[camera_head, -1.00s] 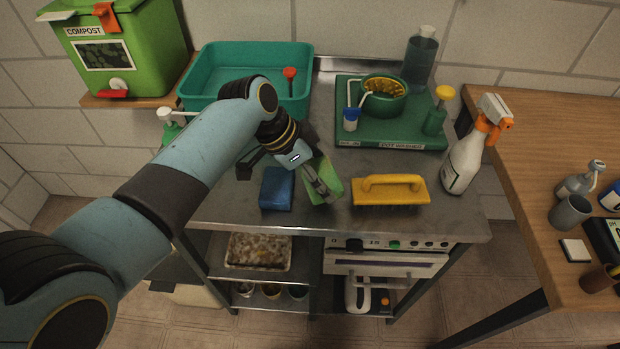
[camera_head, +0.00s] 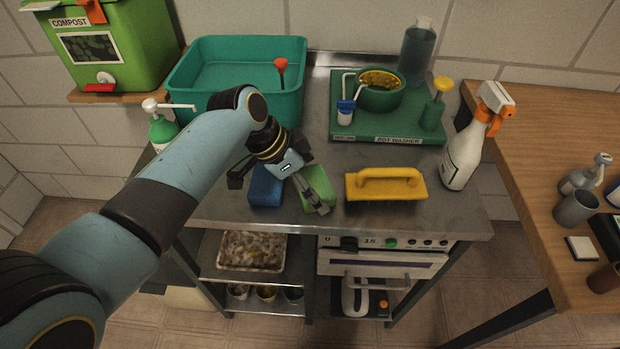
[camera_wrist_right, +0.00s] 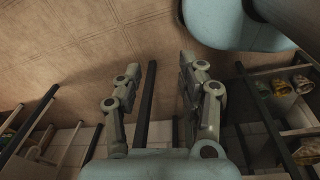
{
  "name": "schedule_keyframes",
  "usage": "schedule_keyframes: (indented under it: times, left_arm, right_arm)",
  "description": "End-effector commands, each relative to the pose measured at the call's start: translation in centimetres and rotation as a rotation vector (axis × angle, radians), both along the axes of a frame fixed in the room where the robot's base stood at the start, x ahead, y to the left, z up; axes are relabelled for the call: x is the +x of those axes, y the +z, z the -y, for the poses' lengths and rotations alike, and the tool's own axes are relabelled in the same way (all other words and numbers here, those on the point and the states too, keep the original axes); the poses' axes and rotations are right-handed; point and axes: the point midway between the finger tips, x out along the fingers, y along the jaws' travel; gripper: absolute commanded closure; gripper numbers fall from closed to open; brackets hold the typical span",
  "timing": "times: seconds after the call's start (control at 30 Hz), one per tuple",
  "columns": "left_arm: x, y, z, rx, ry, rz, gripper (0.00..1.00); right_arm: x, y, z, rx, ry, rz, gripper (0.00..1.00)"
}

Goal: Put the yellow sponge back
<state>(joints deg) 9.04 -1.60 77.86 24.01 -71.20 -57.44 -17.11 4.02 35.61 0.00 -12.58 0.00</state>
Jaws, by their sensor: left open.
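My right gripper (camera_wrist_right: 161,72) shows in the right wrist view, open and empty, away from the bench top.
A green pot-washer tray (camera_head: 386,133) holds a pot (camera_head: 380,95) with yellow contents. A teal basin (camera_head: 237,88) stands at the back left. A white spray bottle (camera_head: 463,158) stands right of the yellow block. The bench's front edge is close.

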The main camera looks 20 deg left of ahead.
Motion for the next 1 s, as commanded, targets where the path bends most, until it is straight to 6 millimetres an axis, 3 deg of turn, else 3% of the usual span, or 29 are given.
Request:
schedule_keyframes:
  times: [0.17, 0.63, 1.0]
  left_arm:
    - [-0.2, 1.0, -0.4, 0.001, 0.0, 0.001, 0.0]
    - [-2.8, 9.3, -4.4, 0.002, 0.001, 0.002, 0.0]
    - [-3.3, 10.7, -4.9, -0.001, 0.0, -0.001, 0.0]
  right_arm:
    - [-0.3, 0.2, 0.3, -0.003, 0.0, -0.005, 0.6]
    - [-0.3, 0.4, 1.1, -0.013, 0.003, -0.005, 0.6]
    - [-0.2, 0.4, 1.0, -0.012, 0.004, -0.004, 0.6]
